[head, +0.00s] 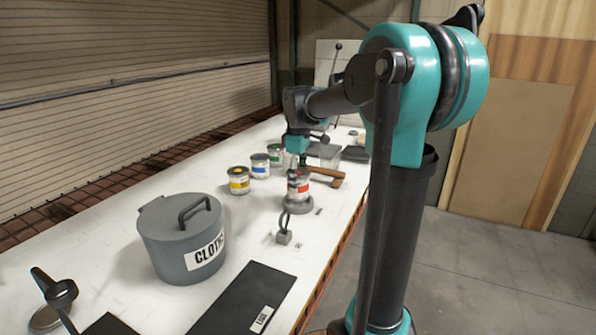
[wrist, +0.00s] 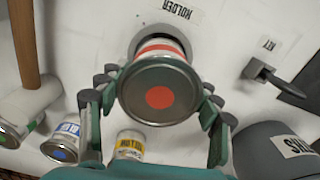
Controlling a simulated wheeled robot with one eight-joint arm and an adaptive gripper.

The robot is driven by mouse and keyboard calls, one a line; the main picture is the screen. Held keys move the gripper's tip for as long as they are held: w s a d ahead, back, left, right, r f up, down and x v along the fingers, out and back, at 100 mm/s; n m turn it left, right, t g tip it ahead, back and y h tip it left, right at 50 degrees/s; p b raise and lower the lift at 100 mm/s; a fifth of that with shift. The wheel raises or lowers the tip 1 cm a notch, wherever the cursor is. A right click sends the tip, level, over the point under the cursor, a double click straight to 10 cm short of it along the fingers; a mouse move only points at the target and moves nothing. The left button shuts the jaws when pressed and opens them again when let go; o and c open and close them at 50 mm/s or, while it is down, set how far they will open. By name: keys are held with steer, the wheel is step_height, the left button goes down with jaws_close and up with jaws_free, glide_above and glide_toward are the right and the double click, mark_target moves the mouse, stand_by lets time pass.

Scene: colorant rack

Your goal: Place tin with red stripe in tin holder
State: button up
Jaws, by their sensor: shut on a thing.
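The tin with the red stripe (head: 299,186) is upright at the grey round tin holder (head: 295,208) on the white bench. In the wrist view, its dark lid with a red dot (wrist: 158,92) faces the camera, and the red band shows below the rim. My gripper (head: 297,166) is shut on this tin; its fingers (wrist: 158,104) are on both sides of it in the wrist view. The holder ring (wrist: 197,45) shows behind the tin, next to a HOLDER label. The tin's lower end is at the ring; I cannot tell whether it is fully seated.
Yellow (head: 238,181), blue (head: 260,166) and green (head: 275,155) striped tins stand left of the holder. A wooden-handled tool (head: 327,174) lies behind right. A grey lidded CLOTHS pot (head: 180,240), a small looped block (head: 284,238) and a dark mat (head: 240,300) are nearer.

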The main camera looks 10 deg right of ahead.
steer(key=shift+f, duration=1.9)
steer(key=shift+f, duration=0.15)
steer(key=o, duration=1.5)
step_height(320, 180, up, 12)
steer(key=shift+r, duration=0.15)
